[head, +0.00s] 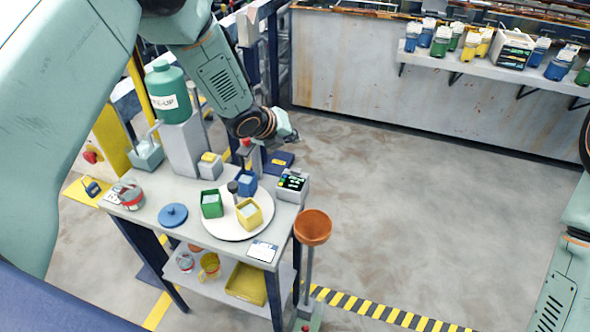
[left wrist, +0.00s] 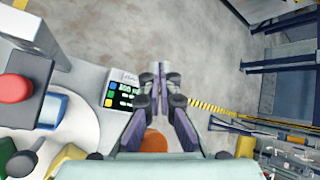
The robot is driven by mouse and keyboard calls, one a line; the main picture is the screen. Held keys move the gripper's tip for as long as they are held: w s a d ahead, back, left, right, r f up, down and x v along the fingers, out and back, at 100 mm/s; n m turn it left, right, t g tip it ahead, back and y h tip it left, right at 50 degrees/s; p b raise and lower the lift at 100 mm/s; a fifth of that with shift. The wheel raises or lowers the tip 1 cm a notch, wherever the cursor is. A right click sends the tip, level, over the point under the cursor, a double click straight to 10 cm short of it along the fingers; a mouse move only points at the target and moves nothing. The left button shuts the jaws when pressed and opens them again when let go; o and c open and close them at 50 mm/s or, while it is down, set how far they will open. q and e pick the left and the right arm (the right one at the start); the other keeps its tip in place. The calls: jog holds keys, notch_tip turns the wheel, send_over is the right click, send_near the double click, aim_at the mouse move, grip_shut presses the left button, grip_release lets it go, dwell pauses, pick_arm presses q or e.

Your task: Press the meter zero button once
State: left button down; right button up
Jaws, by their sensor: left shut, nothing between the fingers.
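The meter (head: 292,185), a small grey box with a dark display and green readouts, stands at the right back corner of the cart top. In the left wrist view the meter (left wrist: 122,94) shows blue, green and yellow buttons along its left side; which one is zero I cannot read. My left gripper (head: 291,136) is shut and empty, above and behind the meter in the head view. In the left wrist view its fingertips (left wrist: 160,78) are together, to the right of the meter and apart from it. My right gripper is out of view.
A round white turntable (head: 222,225) with green, yellow and blue containers is left of the meter. An orange funnel (head: 312,227) stands beside the cart's right edge. Floor to the right is clear.

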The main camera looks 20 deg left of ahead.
pick_arm(q)
jog(key=b, duration=0.4)
send_over(294, 170)
jog(key=f, duration=0.7)
jog(key=shift+s, duration=0.2)
jog(key=shift+s+f+b, duration=0.2)
jog(key=shift+f+b, duration=0.25)
jog(key=shift+b, duration=0.1)
jog(key=shift+f, duration=0.15)
jog(key=shift+w+d+f, duration=0.1)
jog(key=shift+w+f, duration=0.05)
jog(key=shift+w, duration=0.25)
jog(key=shift+s+r, duration=0.25)
jog(key=shift+s, duration=0.1)
jog(key=shift+w+f, duration=0.2)
jog(key=shift+w, duration=0.1)
jog(key=shift+s+r, duration=0.15)
jog(key=shift+s, duration=0.1)
